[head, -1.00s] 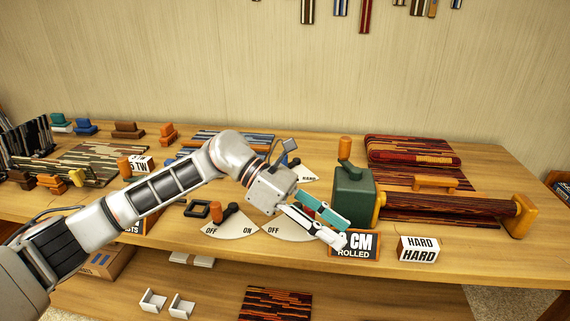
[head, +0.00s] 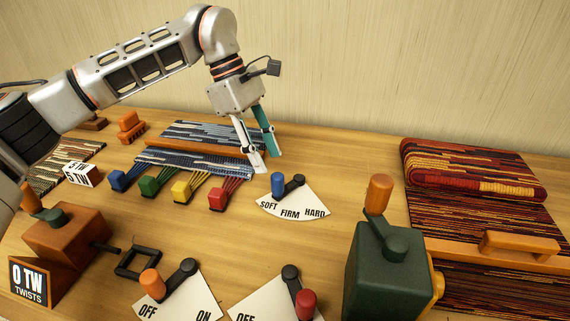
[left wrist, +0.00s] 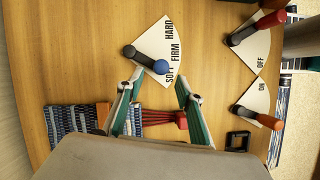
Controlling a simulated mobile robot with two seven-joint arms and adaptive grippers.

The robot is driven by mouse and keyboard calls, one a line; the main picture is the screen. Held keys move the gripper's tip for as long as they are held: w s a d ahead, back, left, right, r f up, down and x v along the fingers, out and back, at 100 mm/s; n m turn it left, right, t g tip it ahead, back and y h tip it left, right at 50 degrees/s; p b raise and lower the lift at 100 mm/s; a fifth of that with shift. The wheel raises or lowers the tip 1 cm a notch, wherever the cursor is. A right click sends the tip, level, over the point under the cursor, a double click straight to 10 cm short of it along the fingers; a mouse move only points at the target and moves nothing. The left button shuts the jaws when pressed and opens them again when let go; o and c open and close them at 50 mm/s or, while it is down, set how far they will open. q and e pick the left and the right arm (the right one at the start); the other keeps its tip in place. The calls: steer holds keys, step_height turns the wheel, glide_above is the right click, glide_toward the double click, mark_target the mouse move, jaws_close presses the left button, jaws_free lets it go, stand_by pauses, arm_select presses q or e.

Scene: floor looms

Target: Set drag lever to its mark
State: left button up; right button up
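The lever with a blue knob (head: 278,183) stands on a white fan-shaped dial (head: 291,205) marked SOFT, FIRM and HARD. Its dark arm points to the SOFT end. In the left wrist view the blue knob (left wrist: 161,67) is also at SOFT, on the dial (left wrist: 166,36). My left gripper (head: 269,163) is open and empty, just behind and above the knob in the head view. In the left wrist view its teal fingers (left wrist: 160,77) are apart, with the knob just beyond and between their tips, not gripped. My right gripper is not in view.
Two ON/OFF dials, with an orange knob (head: 151,283) and a red knob (head: 305,303), lie nearer. A green box (head: 385,270) with an orange-knobbed crank stands right. Colored blocks with threads, including a red one (head: 217,199), lie left.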

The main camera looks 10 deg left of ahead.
mark_target(274, 175)
arm_select(q)
steer(key=shift+w+f, duration=0.1)
steer(key=b+x, duration=0.1)
steer(key=x, duration=0.5)
steer(key=shift+s+d+f+b, duration=0.25)
steer(key=shift+d+f+b, duration=0.1)
steer(key=shift+f, duration=0.3)
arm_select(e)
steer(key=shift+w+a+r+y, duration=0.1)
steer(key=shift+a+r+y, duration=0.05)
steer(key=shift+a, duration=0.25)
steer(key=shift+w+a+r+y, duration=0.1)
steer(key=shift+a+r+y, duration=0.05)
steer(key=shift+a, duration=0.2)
arm_select(q)
steer(key=shift+c, duration=0.3)
jaws_close()
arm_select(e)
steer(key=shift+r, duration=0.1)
